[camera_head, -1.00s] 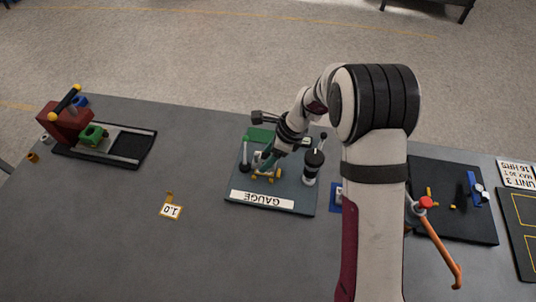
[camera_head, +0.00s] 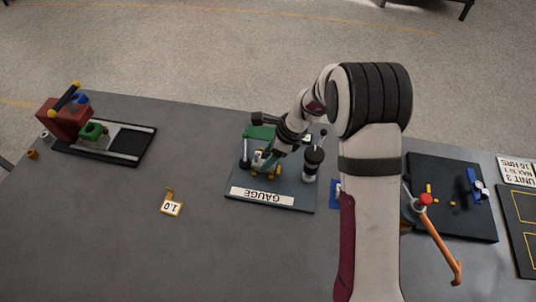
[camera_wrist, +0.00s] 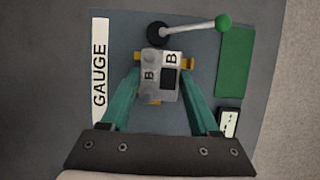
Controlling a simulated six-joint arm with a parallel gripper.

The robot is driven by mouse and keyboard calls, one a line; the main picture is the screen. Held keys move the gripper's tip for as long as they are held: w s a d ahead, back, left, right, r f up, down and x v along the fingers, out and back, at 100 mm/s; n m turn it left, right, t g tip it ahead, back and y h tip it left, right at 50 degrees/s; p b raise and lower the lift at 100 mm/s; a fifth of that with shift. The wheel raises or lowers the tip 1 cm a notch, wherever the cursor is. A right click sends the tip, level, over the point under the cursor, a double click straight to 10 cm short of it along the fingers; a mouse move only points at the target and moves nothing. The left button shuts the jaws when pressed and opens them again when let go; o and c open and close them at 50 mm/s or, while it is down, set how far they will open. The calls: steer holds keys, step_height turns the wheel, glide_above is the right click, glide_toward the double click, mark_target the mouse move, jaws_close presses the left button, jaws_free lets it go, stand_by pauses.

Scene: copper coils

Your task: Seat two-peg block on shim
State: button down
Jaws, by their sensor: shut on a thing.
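My gripper (camera_wrist: 160,92) is shut on the grey two-peg block (camera_wrist: 150,62), which carries two "B" labels and shows a dark square opening on its top in the wrist view. The teal fingers press its two sides. Brass-yellow parts (camera_wrist: 187,63) show beside and under the block, on the gauge plate; I cannot tell which of them is the shim. The pegs are hidden under the block, and I cannot tell whether it touches what lies below. In the head view my gripper (camera_head: 264,165) is over the blue-grey gauge plate (camera_head: 298,190), with the block mostly hidden.
A green pad (camera_wrist: 235,62) lies nearby. A "1.0" tag (camera_head: 171,208) lies left on open table. A red fixture (camera_head: 66,119) stands far left.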

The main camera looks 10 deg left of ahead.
steer(key=shift+f, duration=0.8)
stand_by(0.4)
steer(key=shift+c, duration=0.2)
jaws_free()
steer(key=shift+o, duration=0.2)
steer(key=shift+r, duration=0.1)
steer(key=shift+r, duration=3.4)
